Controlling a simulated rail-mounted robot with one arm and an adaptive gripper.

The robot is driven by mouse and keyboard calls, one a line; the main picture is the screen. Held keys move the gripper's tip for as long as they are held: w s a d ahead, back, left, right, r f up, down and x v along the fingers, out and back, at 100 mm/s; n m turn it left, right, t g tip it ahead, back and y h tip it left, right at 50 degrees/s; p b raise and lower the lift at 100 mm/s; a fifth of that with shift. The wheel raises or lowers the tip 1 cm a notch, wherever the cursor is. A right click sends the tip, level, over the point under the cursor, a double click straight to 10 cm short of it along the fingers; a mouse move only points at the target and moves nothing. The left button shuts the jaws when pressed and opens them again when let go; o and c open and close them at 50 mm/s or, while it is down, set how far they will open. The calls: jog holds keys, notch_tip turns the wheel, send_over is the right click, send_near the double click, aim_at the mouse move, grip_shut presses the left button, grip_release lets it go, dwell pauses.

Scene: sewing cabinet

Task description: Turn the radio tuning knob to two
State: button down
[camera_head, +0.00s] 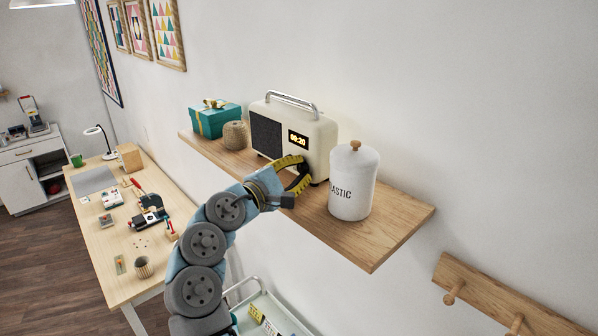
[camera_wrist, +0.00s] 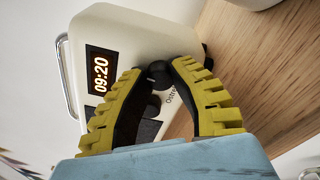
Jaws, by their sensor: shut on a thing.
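The cream radio (camera_head: 318,135) stands on the wooden shelf, with a chrome handle, a dark speaker grille and a lit display reading 09:20. It shows turned on its side in the wrist view (camera_wrist: 125,38). My gripper (camera_head: 300,172) is at the lower right of the radio's front. In the wrist view its yellow-and-black fingers (camera_wrist: 158,68) are closed around a dark round knob (camera_wrist: 158,73). A second dark round part (camera_wrist: 152,106) shows between the fingers, nearer the palm. The knob's pointer and any position marks cannot be made out. My fingers hide the knob in the head view.
A white lidded canister (camera_head: 353,190) stands close to the right of my gripper on the shelf (camera_head: 395,225). A twine ball (camera_head: 235,135) and a teal gift box (camera_head: 214,118) sit left of the radio. The shelf's right end is bare.

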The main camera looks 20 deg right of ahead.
jog(key=m+b, duration=0.1)
jog(key=b, duration=0.1)
jog(key=m+b, duration=0.1)
jog(key=m, duration=0.1)
jog(key=shift+f+m+h+b, duration=0.3)
jog(key=shift+f+b, duration=0.05)
jog(key=shift+b, duration=0.05)
jog(key=m+b, duration=0.4)
jog(key=shift+d+m+h+b, duration=0.1)
jog(key=shift+m+h+b, duration=0.2)
jog(key=shift+m, duration=0.1)
jog(key=m+b, duration=0.4)
jog(key=m, duration=0.1)
jog(key=shift+g+h, duration=0.3)
jog(key=shift+w+r+m+g+h+b, duration=0.1)
jog(key=shift+m+g+h+b, duration=0.1)
jog(key=shift+m+b, duration=0.75)
jog(key=shift+r+m+g+h+b, duration=0.1)
jog(key=shift+m+g+b, duration=0.2)
jog(key=shift+m, duration=1.15)
jog(key=c, duration=1.1)
grip_release()
